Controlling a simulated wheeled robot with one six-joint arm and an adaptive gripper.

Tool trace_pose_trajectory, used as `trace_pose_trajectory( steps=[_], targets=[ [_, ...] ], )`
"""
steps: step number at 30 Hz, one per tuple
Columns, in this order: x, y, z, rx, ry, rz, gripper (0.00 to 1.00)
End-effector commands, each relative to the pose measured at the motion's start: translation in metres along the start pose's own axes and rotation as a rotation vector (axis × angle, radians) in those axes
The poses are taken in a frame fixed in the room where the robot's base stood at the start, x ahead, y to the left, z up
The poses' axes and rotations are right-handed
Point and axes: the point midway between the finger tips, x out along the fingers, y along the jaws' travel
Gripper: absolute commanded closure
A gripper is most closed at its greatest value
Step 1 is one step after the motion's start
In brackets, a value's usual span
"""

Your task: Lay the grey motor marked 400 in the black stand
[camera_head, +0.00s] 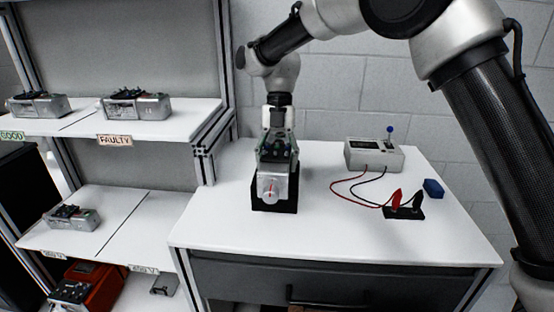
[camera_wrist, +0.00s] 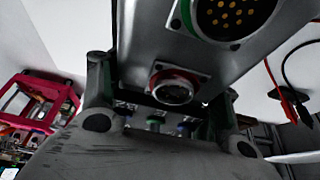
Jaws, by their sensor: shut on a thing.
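My gripper (camera_head: 277,150) comes down from above and is shut on the motor. In the wrist view the motor (camera_wrist: 190,62) fills the upper middle, with a gold-pinned round connector and a smaller red-rimmed one, between my gripper's fingers (camera_wrist: 160,100). No 400 mark is legible.
Right of the stand are a grey meter box (camera_head: 374,155) with red and black leads, a black clip block (camera_head: 404,212) and a blue block (camera_head: 433,188). At left, shelves (camera_head: 185,120) labelled GOOD and FAULTY hold several grey motors. The table's front left is clear.

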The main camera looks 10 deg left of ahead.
Motion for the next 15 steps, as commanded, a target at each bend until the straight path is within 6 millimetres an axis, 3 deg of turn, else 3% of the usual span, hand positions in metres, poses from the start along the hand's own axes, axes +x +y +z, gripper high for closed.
trace_pose_trajectory(
  steps=[15],
  targets=[
    [0.010,0.000,0.004,0.000,0.002,-0.001,0.81]
  ],
)
